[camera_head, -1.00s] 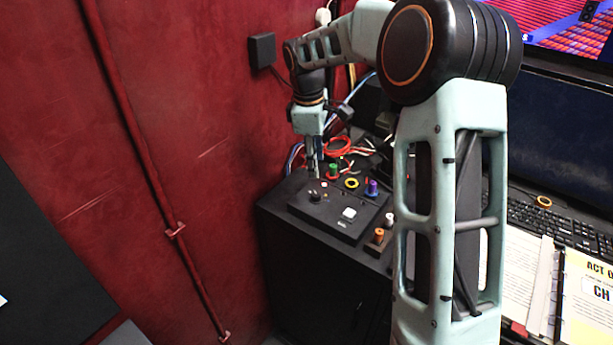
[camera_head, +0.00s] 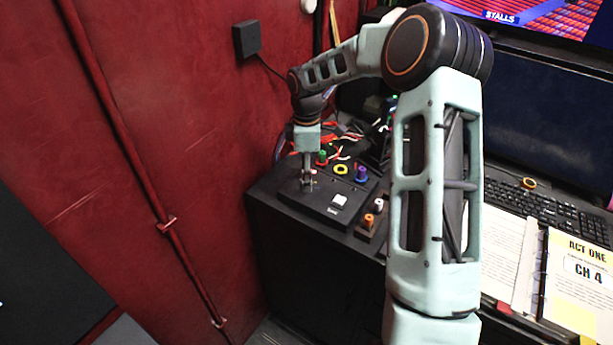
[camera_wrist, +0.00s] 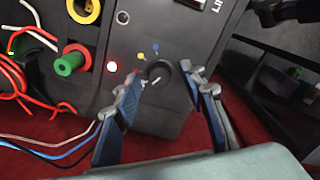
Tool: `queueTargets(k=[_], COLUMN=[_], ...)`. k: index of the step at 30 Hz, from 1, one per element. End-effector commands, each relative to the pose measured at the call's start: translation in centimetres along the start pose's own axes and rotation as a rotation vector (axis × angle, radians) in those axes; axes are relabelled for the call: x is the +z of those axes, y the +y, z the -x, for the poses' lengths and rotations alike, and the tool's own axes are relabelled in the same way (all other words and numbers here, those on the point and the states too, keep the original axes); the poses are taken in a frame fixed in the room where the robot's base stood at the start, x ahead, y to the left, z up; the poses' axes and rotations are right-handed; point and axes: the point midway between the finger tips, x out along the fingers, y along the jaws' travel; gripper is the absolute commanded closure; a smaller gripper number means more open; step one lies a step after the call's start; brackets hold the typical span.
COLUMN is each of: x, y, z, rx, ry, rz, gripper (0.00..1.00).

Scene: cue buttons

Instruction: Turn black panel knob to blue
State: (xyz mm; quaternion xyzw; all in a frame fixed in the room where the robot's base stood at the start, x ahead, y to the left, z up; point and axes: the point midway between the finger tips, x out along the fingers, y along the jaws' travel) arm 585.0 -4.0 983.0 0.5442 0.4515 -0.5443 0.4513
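The black knob (camera_wrist: 160,70) sits on the black panel (camera_wrist: 172,22) in the wrist view. A blue dot (camera_wrist: 156,46) and a yellow dot (camera_wrist: 141,56) are printed beside it. A pale mark shows on the knob's lower side, but I cannot tell exactly where it points. My gripper (camera_wrist: 162,74) is open, with one finger on each side of the knob; contact is not clear. In the head view, my gripper (camera_head: 308,181) reaches down to the panel (camera_head: 314,203) and largely hides the knob.
In the head view, a white button (camera_head: 339,200) is right of my gripper, and the red wall (camera_head: 190,110) is close on the left.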

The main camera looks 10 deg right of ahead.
Motion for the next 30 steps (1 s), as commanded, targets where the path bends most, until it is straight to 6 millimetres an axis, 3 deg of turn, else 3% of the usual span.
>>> queueTargets(k=[12,23,30], x=[-0.02,-0.01,-0.03], y=[-0.01,-0.01,-0.01], z=[-1.08,-1.06,-1.07], rx=[0.0,0.0,0.0], ry=[0.0,0.0,0.0], rz=[0.0,0.0,-0.016], gripper=[0.61,1.0,1.0])
